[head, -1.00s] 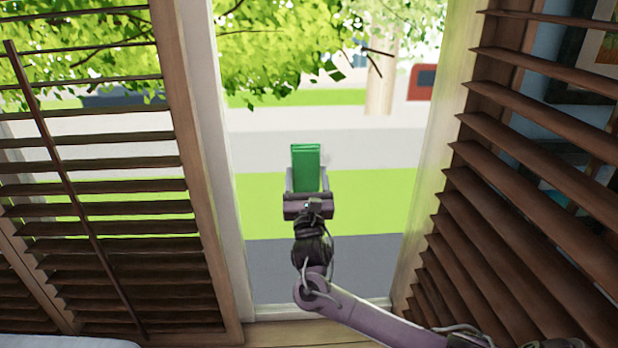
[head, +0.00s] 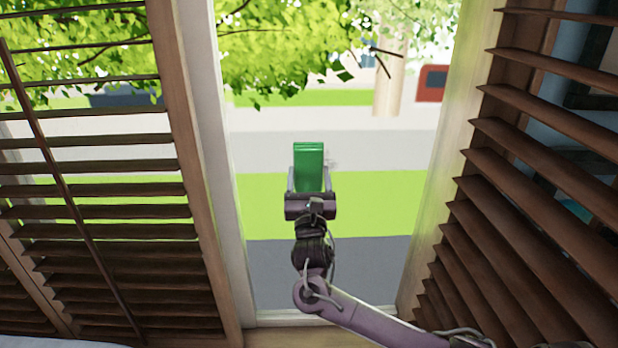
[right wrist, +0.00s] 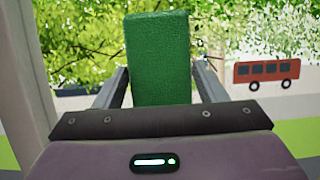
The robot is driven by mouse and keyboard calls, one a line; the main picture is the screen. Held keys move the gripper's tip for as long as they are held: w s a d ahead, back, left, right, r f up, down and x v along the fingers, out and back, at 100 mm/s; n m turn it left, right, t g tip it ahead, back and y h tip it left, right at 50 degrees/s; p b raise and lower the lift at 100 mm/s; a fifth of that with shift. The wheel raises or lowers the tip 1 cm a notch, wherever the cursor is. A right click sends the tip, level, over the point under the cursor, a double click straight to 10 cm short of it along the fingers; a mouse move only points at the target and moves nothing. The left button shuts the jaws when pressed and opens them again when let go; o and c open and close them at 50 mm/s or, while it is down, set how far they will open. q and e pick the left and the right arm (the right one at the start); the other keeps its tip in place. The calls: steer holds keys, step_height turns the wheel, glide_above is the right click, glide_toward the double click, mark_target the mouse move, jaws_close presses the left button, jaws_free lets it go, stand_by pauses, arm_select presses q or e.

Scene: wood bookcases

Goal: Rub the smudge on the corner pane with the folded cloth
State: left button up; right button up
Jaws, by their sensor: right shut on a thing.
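My right gripper (head: 309,190) is shut on the folded green cloth (head: 309,165), which stands upright between its fingers. The cloth also fills the upper middle of the right wrist view (right wrist: 158,58). It is in front of the tall clear pane (head: 375,205) between two louvred shutters; whether it touches the glass I cannot tell. A faint grey mark (head: 332,163), possibly the smudge, shows just right of the cloth; part of it may be hidden behind the cloth. My left gripper is not in view.
A slatted wooden shutter (head: 110,190) is left of the pane, and another (head: 545,215) stands close on the right, above my right forearm. A pale frame (head: 222,160) edges the pane. Tree, road and red vehicle (head: 432,83) are outside, beyond the glass.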

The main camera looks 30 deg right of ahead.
steer(key=shift+w+d, duration=0.45)
steer(key=shift+w, duration=0.3)
stand_by(0.3)
steer(key=shift+s+d+r+p, duration=0.15)
steer(key=shift+s+d+p, duration=0.3)
steer(key=shift+d+p, duration=0.25)
steer(key=s+d+p, duration=0.2)
steer(key=d, duration=0.1)
steer(key=shift+s+d+p, duration=0.3)
steer(key=shift+d+p, duration=0.05)
steer(key=shift+d, duration=0.2)
steer(key=shift+s+d+p, duration=0.25)
steer(key=shift+d+p, duration=0.05)
steer(key=shift+d, duration=0.2)
steer(key=shift+w+a+p, duration=0.15)
steer(key=shift+w+a, duration=0.55)
steer(key=shift+a, duration=0.4)
steer(key=shift+w+a+p, duration=0.2)
steer(key=shift+w+a, duration=0.45)
steer(key=shift+a, duration=0.5)
steer(key=shift+w+a+p, duration=0.15)
steer(key=shift+w+a, duration=0.55)
steer(key=shift+a, duration=0.4)
